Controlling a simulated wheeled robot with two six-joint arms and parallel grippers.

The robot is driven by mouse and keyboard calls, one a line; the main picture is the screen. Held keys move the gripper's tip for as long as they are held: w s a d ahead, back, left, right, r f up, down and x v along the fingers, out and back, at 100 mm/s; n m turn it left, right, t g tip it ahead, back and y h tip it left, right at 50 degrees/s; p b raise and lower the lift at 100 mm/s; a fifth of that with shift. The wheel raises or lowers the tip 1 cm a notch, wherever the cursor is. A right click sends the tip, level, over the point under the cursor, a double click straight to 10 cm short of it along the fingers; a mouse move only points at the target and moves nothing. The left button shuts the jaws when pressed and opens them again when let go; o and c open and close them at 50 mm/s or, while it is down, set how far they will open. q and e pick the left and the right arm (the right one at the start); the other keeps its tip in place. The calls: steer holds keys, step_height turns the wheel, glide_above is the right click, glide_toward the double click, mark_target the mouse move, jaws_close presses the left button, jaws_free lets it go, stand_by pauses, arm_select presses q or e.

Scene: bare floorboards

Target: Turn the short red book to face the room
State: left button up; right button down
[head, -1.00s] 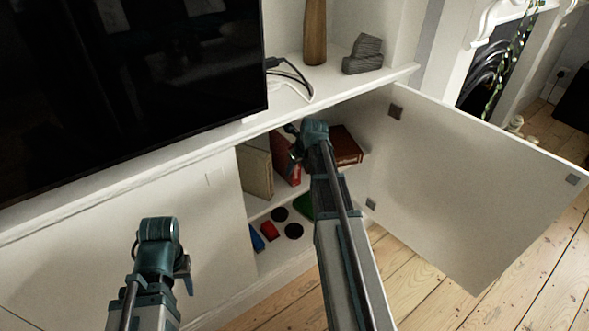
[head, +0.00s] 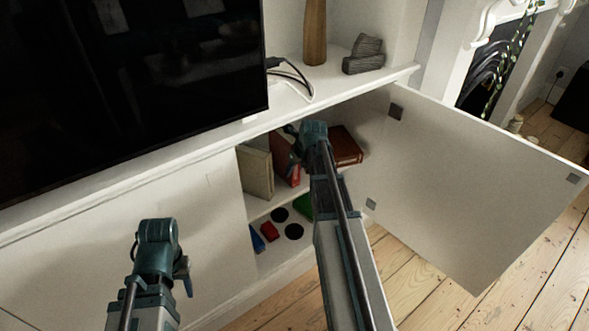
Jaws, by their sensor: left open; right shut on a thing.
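A red book (head: 281,157) stands upright on the upper shelf of the open cabinet, beside a cream book (head: 256,172). My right gripper (head: 295,153) reaches into the cabinet and is shut on the red book; its wrist and arm hide part of the book and most of the fingers. A brownish-red book (head: 346,148) lies further right on the same shelf, partly behind my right arm. My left gripper (head: 185,277) is open and empty, in front of the closed cabinet door at the left.
The open white door (head: 470,190) stands out to the right of my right arm. The lower shelf holds black discs (head: 294,231), a small red item (head: 270,231), a blue one (head: 257,241) and a green one (head: 303,207). A television (head: 120,90) stands above. Floorboards (head: 440,290) are clear.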

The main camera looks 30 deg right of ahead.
steer(key=shift+f, duration=0.15)
steer(key=shift+c, duration=1.6)
jaws_free()
steer(key=shift+s, duration=0.1)
steer(key=shift+s+r+p, duration=0.55)
steer(key=shift+s+r, duration=0.1)
steer(key=shift+s, duration=0.05)
steer(key=s+d, duration=0.1)
steer(key=s, duration=1)
steer(key=shift+d, duration=0.25)
steer(key=shift+f, duration=0.1)
